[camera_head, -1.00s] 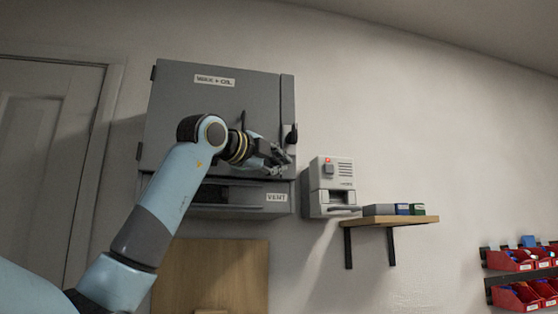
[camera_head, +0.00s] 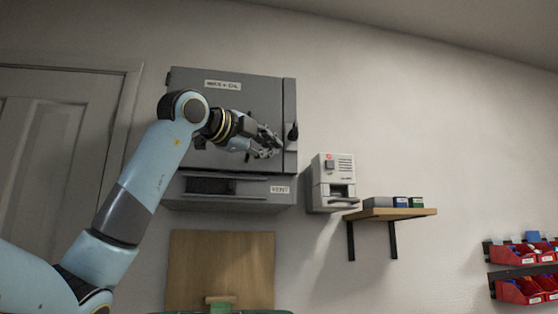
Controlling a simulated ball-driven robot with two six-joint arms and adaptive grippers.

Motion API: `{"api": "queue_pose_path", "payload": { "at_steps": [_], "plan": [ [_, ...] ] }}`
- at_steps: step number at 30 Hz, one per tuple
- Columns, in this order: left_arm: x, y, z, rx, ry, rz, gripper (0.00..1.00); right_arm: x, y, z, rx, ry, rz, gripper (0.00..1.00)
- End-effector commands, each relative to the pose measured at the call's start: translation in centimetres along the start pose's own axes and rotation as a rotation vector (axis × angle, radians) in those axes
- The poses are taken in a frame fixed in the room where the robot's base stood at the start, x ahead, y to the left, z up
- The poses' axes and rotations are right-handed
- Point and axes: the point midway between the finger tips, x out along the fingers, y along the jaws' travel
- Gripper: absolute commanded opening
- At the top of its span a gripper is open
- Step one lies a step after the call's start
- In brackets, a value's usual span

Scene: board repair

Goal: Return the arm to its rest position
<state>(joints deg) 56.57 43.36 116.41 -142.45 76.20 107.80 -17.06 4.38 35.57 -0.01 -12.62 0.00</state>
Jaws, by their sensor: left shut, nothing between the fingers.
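My left arm (camera_head: 140,180) comes in from the lower left and reaches up in front of a grey wall cabinet. My left gripper (camera_head: 272,152) is shut and empty. It shows in front of the cabinet door (camera_head: 240,100), left of and a little below the dark handle (camera_head: 293,132). I cannot tell whether the fingers touch the door. The door looks shut. My right gripper is not in view.
Below the door is a vent panel (camera_head: 250,189). A white device (camera_head: 322,169) and a wooden shelf (camera_head: 395,213) with small boxes are to the right. Red bins (camera_head: 512,254) hang at the far right. A wooden board (camera_head: 240,258) stands below the cabinet.

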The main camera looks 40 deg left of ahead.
Motion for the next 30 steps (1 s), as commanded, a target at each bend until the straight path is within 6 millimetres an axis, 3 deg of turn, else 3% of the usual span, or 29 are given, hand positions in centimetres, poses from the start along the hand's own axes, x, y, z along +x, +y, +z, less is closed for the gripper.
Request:
{"api": "queue_pose_path", "payload": {
  "at_steps": [3, 9, 17, 20, 23, 26, 30],
  "plan": [
    [-2.0, 0.3, -0.2, 0.005, -0.003, -0.002, 0.00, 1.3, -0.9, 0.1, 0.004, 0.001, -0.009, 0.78],
    [-3.9, 0.1, -0.3, 0.002, -0.002, 0.000, 0.00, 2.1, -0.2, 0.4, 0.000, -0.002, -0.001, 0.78],
    [-4.1, 0.0, -0.4, 0.000, 0.000, 0.001, 0.00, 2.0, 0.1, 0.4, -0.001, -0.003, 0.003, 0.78],
    [-3.6, 1.4, -0.5, -0.001, 0.001, 0.023, 0.00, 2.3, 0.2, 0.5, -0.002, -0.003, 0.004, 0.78],
    [-2.2, 5.6, -1.2, -0.017, 0.021, 0.091, 0.00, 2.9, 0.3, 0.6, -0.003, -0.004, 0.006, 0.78],
    [0.2, 12.6, -1.9, -0.066, 0.049, 0.210, 0.00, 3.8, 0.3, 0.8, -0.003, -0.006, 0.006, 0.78],
    [3.0, 24.1, -3.8, -0.204, 0.143, 0.421, 0.00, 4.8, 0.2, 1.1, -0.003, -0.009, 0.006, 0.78]
  ]
}}
